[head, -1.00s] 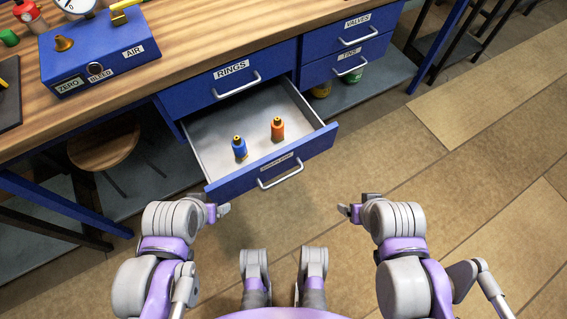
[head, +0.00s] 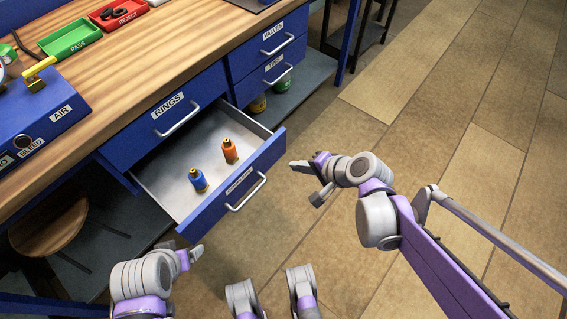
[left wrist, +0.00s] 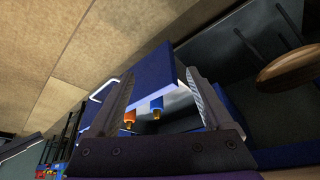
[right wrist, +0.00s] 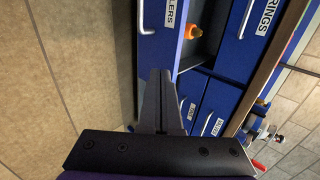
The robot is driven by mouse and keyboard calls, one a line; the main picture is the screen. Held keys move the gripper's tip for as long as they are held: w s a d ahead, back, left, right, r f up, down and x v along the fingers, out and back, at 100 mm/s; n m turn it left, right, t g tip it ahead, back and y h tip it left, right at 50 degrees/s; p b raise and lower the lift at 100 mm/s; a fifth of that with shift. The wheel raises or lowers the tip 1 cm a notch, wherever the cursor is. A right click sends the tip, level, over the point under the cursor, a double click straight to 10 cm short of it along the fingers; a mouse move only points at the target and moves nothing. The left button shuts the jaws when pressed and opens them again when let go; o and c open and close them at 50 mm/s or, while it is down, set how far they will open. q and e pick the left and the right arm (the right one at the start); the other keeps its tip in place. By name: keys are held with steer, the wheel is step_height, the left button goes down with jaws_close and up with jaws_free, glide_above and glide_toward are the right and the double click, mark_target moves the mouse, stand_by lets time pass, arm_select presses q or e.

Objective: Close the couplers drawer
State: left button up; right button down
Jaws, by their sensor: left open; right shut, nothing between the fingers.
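The couplers drawer (head: 235,190) stands pulled out below the rings drawer (head: 165,120), its label and silver handle (head: 247,192) facing me. A blue bottle-like piece (head: 198,180) and an orange one (head: 229,151) stand upright inside it. My right gripper (head: 300,166) is shut and empty, just right of the drawer front's far end, apart from it in the head view. In the right wrist view its fingers (right wrist: 160,75) lie in front of the drawer front (right wrist: 158,58). My left gripper (head: 182,250) is open and empty near the drawer's near left corner; the drawer shows between its fingers (left wrist: 162,95).
The wooden bench (head: 130,60) carries a blue air box (head: 40,125), a green pass tray (head: 70,38) and a red reject tray (head: 118,13). Two shut drawers (head: 268,60) are at the back right. A stool (head: 48,228) is under the bench. Floor to the right is clear.

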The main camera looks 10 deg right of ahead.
mark_target(261, 155)
steer(key=b+x, duration=0.1)
steer(key=x, duration=0.3)
steer(key=r+b+x, duration=0.1)
steer(key=x, duration=0.2)
steer(key=w+b+x, duration=0.1)
steer(key=x, duration=0.3)
steer(key=shift+w+a+b, duration=0.25)
steer(key=shift+a+b, duration=0.1)
steer(key=shift+a, duration=0.15)
steer(key=shift+w+a+r, duration=0.15)
steer(key=shift+w+a, duration=0.1)
steer(key=shift+w, duration=0.1)
steer(key=shift+w+a, duration=0.25)
steer(key=shift+w, duration=0.1)
steer(key=w+a, duration=1.2)
steer(key=w, duration=0.5)
steer(key=shift+w+a, duration=0.25)
steer(key=shift+a, duration=0.1)
steer(key=shift+s, duration=0.1)
